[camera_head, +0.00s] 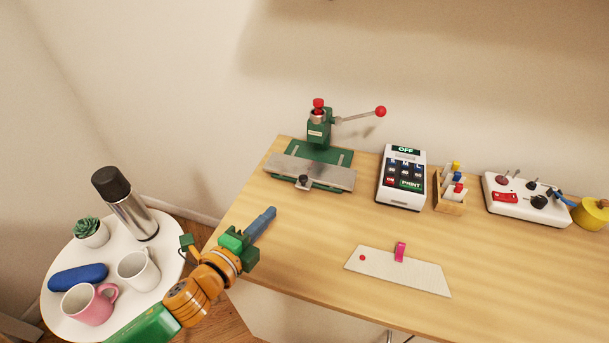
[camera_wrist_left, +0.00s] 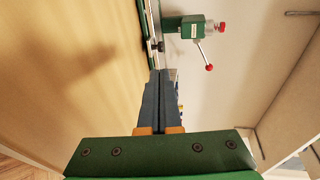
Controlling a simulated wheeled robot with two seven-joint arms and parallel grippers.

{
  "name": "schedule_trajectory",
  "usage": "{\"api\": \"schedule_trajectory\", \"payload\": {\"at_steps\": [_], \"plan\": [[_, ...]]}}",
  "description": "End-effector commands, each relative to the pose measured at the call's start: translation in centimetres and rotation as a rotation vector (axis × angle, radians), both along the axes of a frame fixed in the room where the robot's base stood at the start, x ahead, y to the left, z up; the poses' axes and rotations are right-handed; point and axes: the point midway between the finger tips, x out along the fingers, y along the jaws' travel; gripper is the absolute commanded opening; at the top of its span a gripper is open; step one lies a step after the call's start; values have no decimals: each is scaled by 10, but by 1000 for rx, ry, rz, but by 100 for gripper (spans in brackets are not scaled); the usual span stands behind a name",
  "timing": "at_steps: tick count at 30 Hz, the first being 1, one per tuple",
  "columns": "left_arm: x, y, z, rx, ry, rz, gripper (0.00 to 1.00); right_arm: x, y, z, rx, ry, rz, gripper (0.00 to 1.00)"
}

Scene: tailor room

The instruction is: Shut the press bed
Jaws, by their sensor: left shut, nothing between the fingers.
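The green press (camera_head: 320,130) stands at the back left of the wooden table, with a red-knobbed lever (camera_head: 360,116) reaching right. Its grey metal bed (camera_head: 310,174) sticks out toward the front of its green base, with a small dark knob (camera_head: 303,182) at the front edge. My left gripper (camera_head: 270,213) is shut and empty, in front of and left of the bed, near the table's left edge, apart from the press. In the left wrist view its closed fingers (camera_wrist_left: 160,80) point toward the press (camera_wrist_left: 190,27). My right gripper is not in view.
A label printer (camera_head: 402,177), a wooden rack (camera_head: 449,192) and a white switch box (camera_head: 525,200) stand right of the press. A white perforated board (camera_head: 400,271) lies at the front. A round side table (camera_head: 70,262) with mugs and a flask is at left.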

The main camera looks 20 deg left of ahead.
Motion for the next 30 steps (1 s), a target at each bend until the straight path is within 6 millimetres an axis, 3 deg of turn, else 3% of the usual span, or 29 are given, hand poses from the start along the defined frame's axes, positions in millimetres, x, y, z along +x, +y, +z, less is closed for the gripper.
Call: {"api": "schedule_trajectory", "payload": {"at_steps": [18, 24, 30], "plan": [[115, -22, -26, 0, 0, 1, 0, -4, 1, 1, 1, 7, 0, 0], [129, -25, -29, -1, 0, -1, 0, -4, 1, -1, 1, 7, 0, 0], [130, -25, -29, 0, 1, -1, 0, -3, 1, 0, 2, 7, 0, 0]]}}
